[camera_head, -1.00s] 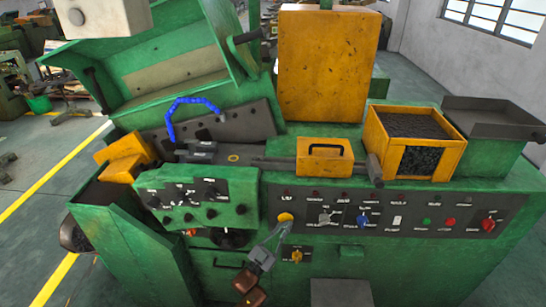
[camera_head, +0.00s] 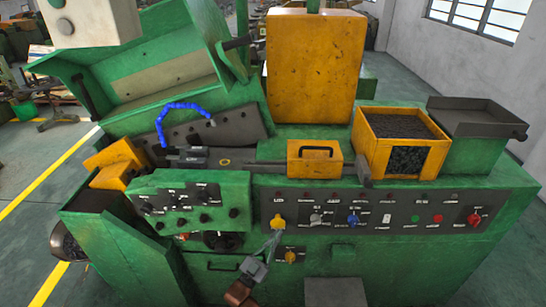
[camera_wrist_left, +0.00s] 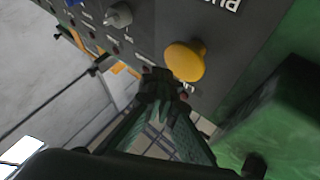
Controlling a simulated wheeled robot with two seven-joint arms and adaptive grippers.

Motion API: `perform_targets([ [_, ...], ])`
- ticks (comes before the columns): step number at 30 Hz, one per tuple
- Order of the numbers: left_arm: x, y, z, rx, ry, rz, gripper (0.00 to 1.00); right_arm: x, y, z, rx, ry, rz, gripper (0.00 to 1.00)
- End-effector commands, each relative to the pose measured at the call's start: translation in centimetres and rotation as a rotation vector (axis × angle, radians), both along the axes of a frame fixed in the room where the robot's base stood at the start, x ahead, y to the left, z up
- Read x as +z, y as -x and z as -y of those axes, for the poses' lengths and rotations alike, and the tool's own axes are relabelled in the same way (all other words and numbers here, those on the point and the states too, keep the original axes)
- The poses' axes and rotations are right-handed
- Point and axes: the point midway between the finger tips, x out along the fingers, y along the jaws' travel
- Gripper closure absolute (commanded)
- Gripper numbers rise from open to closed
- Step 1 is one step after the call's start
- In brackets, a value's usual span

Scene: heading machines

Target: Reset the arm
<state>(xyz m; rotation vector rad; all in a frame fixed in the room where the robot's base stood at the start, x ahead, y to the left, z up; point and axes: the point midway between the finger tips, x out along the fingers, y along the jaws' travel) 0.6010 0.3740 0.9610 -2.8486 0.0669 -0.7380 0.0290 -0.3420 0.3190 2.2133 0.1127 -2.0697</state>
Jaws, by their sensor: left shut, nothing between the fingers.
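The green heading machine (camera_head: 215,252) fills the middle of the head view, with a dark control panel (camera_head: 375,210) on its front. A round yellow button (camera_head: 278,222) is at the panel's left end; it also shows large in the left wrist view (camera_wrist_left: 185,62). My left gripper (camera_head: 275,238) is just below the yellow button. In the left wrist view its fingers (camera_wrist_left: 164,84) are together and empty, and appear apart from the button. My right gripper is not in view.
A green control box (camera_head: 190,200) juts out left of my gripper. A grey block (camera_head: 336,292) stands low in front. Floor is open at left.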

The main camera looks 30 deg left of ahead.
Motion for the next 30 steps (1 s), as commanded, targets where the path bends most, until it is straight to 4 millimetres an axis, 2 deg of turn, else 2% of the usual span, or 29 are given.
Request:
perform_targets([
  [7, -0.3, 0.0, 0.0, 0.000, 0.000, -0.006, 1.00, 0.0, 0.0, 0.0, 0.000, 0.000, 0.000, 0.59],
  [8, -0.6, 0.0, 0.0, 0.001, 0.000, -0.014, 1.00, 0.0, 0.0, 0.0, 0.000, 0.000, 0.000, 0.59],
  [11, -3.4, 0.0, -0.1, 0.007, 0.000, -0.078, 1.00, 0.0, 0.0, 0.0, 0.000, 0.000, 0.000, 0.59],
  [14, -8.9, 0.3, -0.3, 0.017, 0.000, -0.204, 1.00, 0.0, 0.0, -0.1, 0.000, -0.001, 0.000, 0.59],
  [18, -18.9, 2.2, -0.4, 0.034, 0.002, -0.431, 1.00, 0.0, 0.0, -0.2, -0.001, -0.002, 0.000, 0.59],
  [20, -23.1, 3.6, -0.5, 0.042, 0.002, -0.527, 1.00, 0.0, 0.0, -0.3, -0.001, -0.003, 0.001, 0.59],
  [24, -32.4, 8.0, -0.4, 0.058, 0.006, -0.750, 1.00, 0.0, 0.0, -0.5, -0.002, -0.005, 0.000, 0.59],
  [26, -36.1, 10.3, -0.3, 0.064, 0.006, -0.843, 1.00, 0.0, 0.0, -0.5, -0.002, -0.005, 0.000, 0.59],
  [27, -38.5, 12.0, -0.3, 0.069, 0.008, -0.906, 1.00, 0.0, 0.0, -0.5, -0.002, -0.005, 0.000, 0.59],
  [30, -44.1, 16.7, 0.0, 0.079, 0.010, -1.059, 1.00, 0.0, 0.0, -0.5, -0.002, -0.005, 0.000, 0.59],
])
